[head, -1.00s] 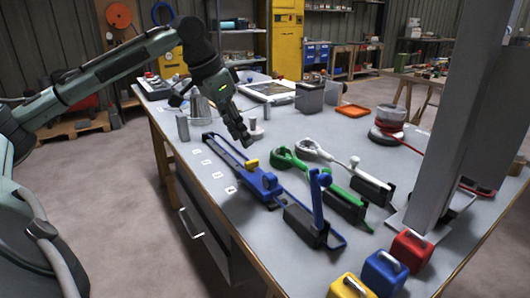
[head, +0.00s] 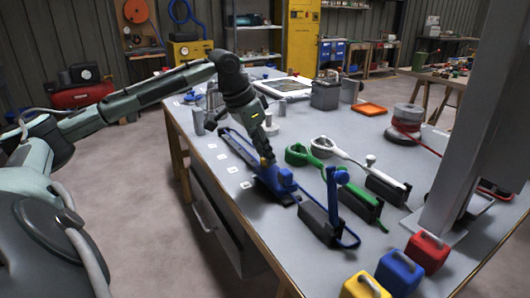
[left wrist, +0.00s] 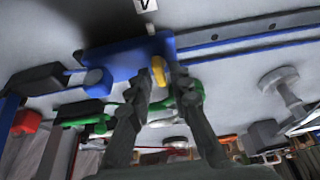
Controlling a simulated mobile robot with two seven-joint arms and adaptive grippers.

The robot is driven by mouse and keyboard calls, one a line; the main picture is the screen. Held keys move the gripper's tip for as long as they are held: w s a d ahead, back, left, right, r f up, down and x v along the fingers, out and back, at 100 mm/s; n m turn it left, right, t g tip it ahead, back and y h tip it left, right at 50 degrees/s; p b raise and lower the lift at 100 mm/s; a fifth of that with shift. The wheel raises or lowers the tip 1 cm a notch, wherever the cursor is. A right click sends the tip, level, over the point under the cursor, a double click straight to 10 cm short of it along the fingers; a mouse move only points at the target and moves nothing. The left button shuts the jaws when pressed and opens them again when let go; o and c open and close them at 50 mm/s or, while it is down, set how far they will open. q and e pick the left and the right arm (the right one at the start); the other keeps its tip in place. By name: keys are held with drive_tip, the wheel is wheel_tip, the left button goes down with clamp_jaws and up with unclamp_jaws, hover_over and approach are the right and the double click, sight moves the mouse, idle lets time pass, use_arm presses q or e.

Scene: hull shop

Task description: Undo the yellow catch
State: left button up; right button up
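The yellow catch (left wrist: 158,70) is a small rounded tab on the blue clamp-like device (left wrist: 118,62), which lies on the workbench. In the left wrist view the catch lies between the two fingertips of my left gripper (left wrist: 161,78), closer to the right-hand finger. The fingers stand apart with a gap around it; I cannot tell whether either touches it. In the head view my left gripper (head: 267,160) is down over the blue device (head: 285,183) and hides the catch. My right gripper is not in view.
A green device (head: 299,154) and a white one (head: 323,145) lie to the right on the bench (head: 240,205). A grey post (head: 470,140) stands at the right. Yellow (head: 362,290), blue (head: 398,272) and red (head: 428,252) blocks with handles sit at the near edge.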

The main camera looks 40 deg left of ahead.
use_arm(q)
clamp_jaws()
drive_tip(key=shift+n, duration=0.4)
drive_tip(key=n+y, duration=0.1)
drive_tip(key=n, duration=0.2)
drive_tip(key=shift+d, duration=0.15)
drive_tip(key=n+y, duration=0.2)
drive_tip(key=n, duration=0.2)
drive_tip(key=shift+w+d+n, duration=0.1)
drive_tip(key=shift+d+n, duration=0.05)
drive_tip(key=shift+n, duration=0.15)
drive_tip(key=n+y, duration=0.1)
drive_tip(key=n, duration=0.1)
drive_tip(key=n+g, duration=0.1)
drive_tip(key=n, duration=0.2)
drive_tip(key=shift+w+r+y, duration=0.1)
drive_tip(key=shift+y, duration=0.3)
drive_tip(key=shift+n+g+y, duration=0.4)
drive_tip(key=shift+n+g, duration=0.5)
drive_tip(key=shift+n, duration=1.3)
drive_tip(key=shift+o, duration=2)
unclamp_jaws()
